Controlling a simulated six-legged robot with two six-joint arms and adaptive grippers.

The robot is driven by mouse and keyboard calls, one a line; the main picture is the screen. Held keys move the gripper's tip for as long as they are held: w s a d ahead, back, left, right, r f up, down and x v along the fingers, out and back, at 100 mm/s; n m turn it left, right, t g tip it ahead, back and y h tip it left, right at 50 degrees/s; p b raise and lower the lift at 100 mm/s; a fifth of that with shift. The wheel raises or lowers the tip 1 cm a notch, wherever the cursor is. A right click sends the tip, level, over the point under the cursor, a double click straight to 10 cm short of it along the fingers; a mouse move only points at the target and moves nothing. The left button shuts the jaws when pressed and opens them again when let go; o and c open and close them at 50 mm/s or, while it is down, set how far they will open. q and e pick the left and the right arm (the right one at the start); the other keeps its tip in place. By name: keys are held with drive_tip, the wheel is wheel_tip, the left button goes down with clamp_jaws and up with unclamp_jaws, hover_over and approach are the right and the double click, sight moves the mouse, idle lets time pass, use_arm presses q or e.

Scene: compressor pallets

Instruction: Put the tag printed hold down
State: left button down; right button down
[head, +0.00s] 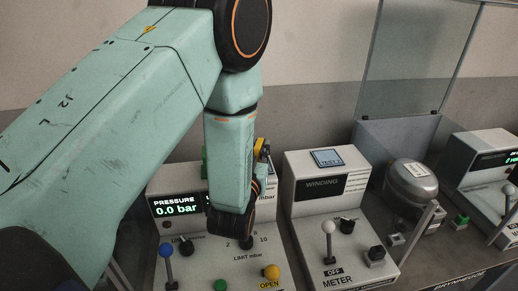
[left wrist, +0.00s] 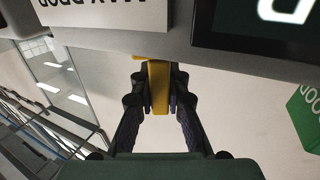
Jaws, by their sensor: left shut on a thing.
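My left gripper (left wrist: 158,88) is shut on a yellow piece, likely the tag (left wrist: 159,90), seen edge-on in the left wrist view. No print on it can be read. In the head view the yellow piece (head: 261,147) shows beside my left arm, above the back of the pressure unit, and the gripper is mostly hidden by my arm. A green tag (left wrist: 307,112) printed GOOD stands to the right in the left wrist view. It shows in part as a green patch (head: 204,160) in the head view. My right gripper is not in view.
The pressure unit (head: 195,262) has a blue-knobbed lever, a dial and green and yellow buttons. The winding meter unit (head: 325,200) stands to its right. Further right are a grey compressor (head: 412,182), a clear panel (head: 412,60) and another unit (head: 476,170).

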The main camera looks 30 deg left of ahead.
use_arm(q)
drive_tip(key=shift+s+a+f, duration=0.1)
drive_tip(key=shift+s, duration=0.05)
drive_tip(key=c, duration=1.8)
unclamp_jaws()
drive_tip(key=shift+a, duration=0.1)
drive_tip(key=o, duration=0.4)
drive_tip(key=shift+o, duration=0.2)
drive_tip(key=shift+d, duration=0.2)
drive_tip(key=shift+a, duration=0.15)
drive_tip(key=shift+s+r, duration=0.2)
drive_tip(key=p+v, duration=0.2)
drive_tip(key=v, duration=0.9)
drive_tip(key=shift+s+d+p, duration=0.2)
drive_tip(key=shift+d+p, duration=0.05)
drive_tip(key=shift+p, duration=0.05)
